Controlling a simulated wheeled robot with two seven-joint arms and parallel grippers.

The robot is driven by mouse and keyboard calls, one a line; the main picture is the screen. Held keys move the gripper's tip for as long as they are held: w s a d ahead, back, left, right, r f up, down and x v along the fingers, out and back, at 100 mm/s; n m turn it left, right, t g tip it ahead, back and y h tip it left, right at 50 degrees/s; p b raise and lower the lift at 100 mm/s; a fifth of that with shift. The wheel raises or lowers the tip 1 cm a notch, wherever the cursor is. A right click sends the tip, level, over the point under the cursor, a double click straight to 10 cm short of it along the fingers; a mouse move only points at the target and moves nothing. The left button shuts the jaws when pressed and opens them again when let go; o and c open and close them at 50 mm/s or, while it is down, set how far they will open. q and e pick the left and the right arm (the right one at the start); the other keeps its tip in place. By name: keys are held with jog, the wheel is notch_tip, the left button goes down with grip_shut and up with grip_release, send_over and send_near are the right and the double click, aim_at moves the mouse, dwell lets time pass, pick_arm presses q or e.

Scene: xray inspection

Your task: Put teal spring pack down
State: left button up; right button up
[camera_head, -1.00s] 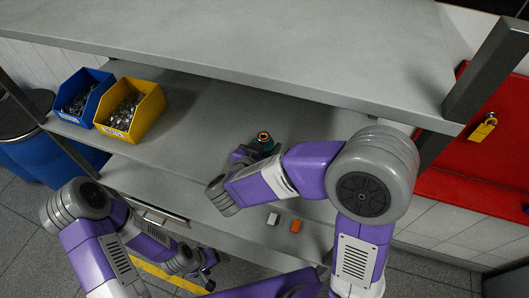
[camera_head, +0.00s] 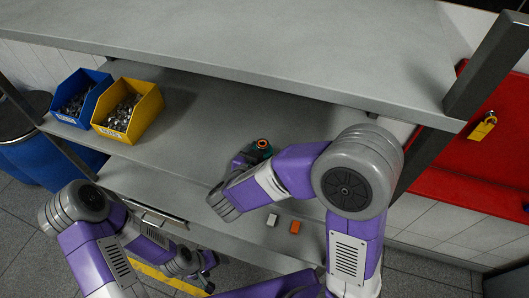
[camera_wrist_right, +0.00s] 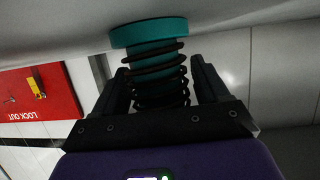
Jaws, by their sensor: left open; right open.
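The teal spring pack (camera_head: 264,151), with an orange ring on top, stands on the grey middle shelf (camera_head: 215,115), partly hidden by my right arm. In the right wrist view its teal end disc (camera_wrist_right: 150,32) meets the shelf surface, which appears at the top of that picture, and its dark coils (camera_wrist_right: 158,75) lie between my fingers. My right gripper (camera_head: 246,161) is open, with one finger on each side of the coils. Whether the fingers touch them is unclear. My left gripper (camera_head: 207,284) is open and hangs low at the left, away from the pack.
A blue bin (camera_head: 66,117) and a yellow bin (camera_head: 143,117) of metal parts stand at the shelf's left.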

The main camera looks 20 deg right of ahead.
jog(key=shift+r, duration=0.1)
jog(key=shift+s+a+r, duration=0.1)
jog(key=shift+a+r, duration=0.05)
jog(key=shift+r, duration=0.05)
jog(key=p+v, duration=0.1)
jog(key=v, duration=1)
jog(key=shift+s+a, duration=0.1)
jog(key=shift+s, duration=0.05)
jog(key=shift+s+a+r, duration=0.1)
jog(key=shift+s, duration=0.05)
